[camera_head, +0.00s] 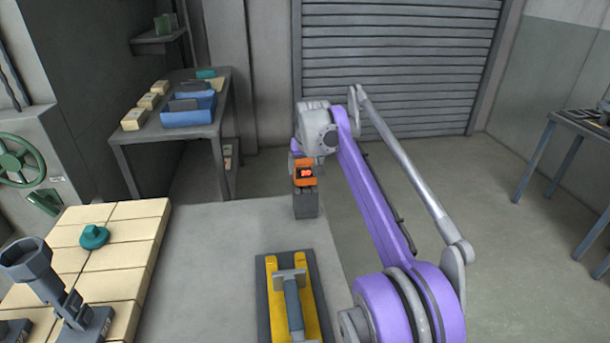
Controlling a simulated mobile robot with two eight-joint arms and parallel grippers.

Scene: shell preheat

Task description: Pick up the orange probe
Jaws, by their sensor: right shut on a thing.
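The orange probe (305,174) has a dark face with a small lit red display. It is upright at the far right part of the grey table, directly at the top of a dark grey block (306,205). I cannot tell whether it touches the block or is just above it. My right gripper (302,160) comes down from above and is shut on the probe's upper part. The fingertips are small and partly hidden by the wrist. My left gripper is not in view.
A yellow and dark grey fixture with a handle (292,299) lies at the table's front. Pale bricks (126,256) with a teal knob (94,237) and a grey funnel-topped tool (30,265) are at left. The grey table (205,245) is clear between them. A side bench (158,130) stands behind.

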